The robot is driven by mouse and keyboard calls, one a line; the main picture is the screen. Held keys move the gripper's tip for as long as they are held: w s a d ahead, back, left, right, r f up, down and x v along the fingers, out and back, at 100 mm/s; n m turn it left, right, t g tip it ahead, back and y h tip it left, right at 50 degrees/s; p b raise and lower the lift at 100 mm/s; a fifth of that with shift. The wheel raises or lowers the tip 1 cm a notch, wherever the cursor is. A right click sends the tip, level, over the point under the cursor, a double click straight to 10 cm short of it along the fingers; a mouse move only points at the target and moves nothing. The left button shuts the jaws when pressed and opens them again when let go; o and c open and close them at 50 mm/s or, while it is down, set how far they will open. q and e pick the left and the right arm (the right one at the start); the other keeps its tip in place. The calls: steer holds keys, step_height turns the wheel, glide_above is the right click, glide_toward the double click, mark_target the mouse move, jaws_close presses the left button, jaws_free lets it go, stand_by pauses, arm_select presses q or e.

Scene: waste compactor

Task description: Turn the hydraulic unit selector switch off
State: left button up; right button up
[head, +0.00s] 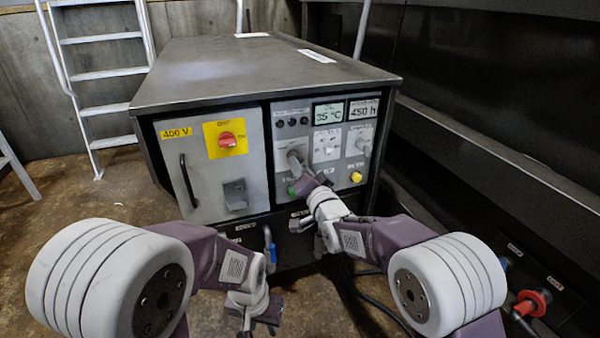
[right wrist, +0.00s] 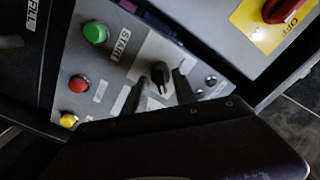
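The selector switch (right wrist: 160,73) is a black knob on a light plate, seen in the right wrist view beside a green START button (right wrist: 95,33). In the head view my right gripper hides it on the grey control panel (head: 284,160). My right gripper (head: 299,168) is at the panel's left part. In the right wrist view its two fingers (right wrist: 157,92) stand apart on either side of the knob, with gaps visible; contact cannot be made out. My left gripper (head: 249,318) hangs low in front of the cabinet, empty, its finger opening unclear.
A red rotary switch (head: 227,140) on a yellow plate and a black door handle (head: 188,181) are on the left cabinet door. Red (right wrist: 78,84) and yellow (right wrist: 69,120) buttons line the panel edge. A dark machine wall stands right. A white ladder (head: 103,75) stands behind left.

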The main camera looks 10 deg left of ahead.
steer(key=shift+w+a, duration=0.15)
steer(key=shift+w, duration=0.1)
steer(key=shift+c, duration=0.3)
jaws_close()
